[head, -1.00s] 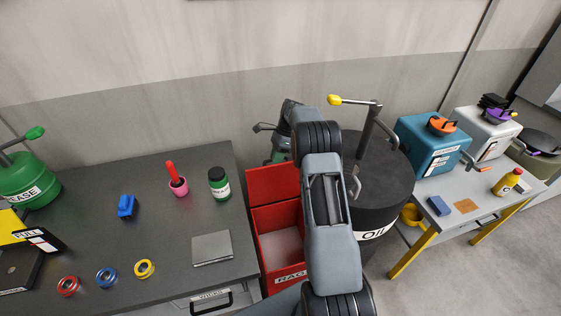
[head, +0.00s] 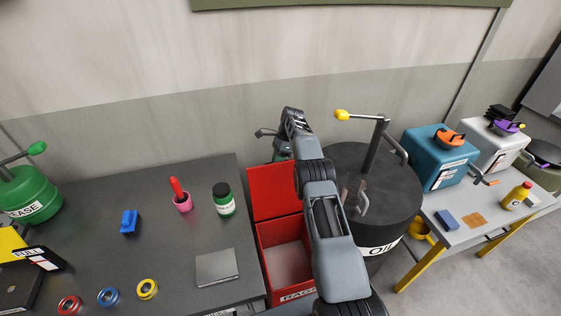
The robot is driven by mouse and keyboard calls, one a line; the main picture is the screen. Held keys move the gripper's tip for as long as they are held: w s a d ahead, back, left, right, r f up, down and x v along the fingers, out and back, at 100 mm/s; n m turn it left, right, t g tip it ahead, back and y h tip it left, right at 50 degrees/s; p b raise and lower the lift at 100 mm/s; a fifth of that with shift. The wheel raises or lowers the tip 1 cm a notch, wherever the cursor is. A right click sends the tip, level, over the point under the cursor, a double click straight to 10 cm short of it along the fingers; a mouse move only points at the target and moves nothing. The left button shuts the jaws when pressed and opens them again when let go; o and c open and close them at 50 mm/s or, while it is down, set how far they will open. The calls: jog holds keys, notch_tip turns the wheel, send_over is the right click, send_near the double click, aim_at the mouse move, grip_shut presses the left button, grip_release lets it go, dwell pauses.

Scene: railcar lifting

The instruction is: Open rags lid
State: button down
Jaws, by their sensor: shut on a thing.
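The red rags bin (head: 262,262) stands on the floor between the grey bench and the black oil drum. My arm reaches over the bin's right side and covers the lid's right edge. My gripper (head: 296,124) is at the arm's far end, by the upper right corner of the lid.
The oil drum (head: 402,192), with a yellow-knobbed pump lever (head: 341,115), stands close right of my arm. A greenish can with a lever (head: 281,149) is behind the lid.

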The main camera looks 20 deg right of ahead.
jog(key=shift+w+f, duration=0.1)
jog(key=shift+f, duration=0.5)
jog(key=c, duration=1.2)
grip_release()
jog(key=shift+w+r, duration=0.1)
jog(key=shift+r, duration=0.05)
jog(key=shift+o, duration=0.2)
jog(key=shift+r, duration=0.1)
notch_tip(320, 180, up, 3)
jog(key=shift+f+b, duration=0.1)
jog(key=shift+b, duration=0.95)
jog(key=shift+s+r+b, duration=0.25)
jog(key=shift+s+b, duration=0.05)
jog(key=shift+b, duration=0.4)
jog(key=s+r+b, duration=0.2)
jog(key=s+r, duration=0.1)
jog(key=s+r+b, duration=0.1)
jog(key=r+b, duration=0.1)
jog(key=shift+s+a+r, duration=0.15)
jog(key=shift+a+r, duration=0.05)
jog(key=shift+a, duration=0.05)
jog(key=s+r+b, duration=0.3)
jog(key=s+r, duration=0.1)
jog(key=s, duration=0.5)
jog(key=shift+a, duration=0.4)
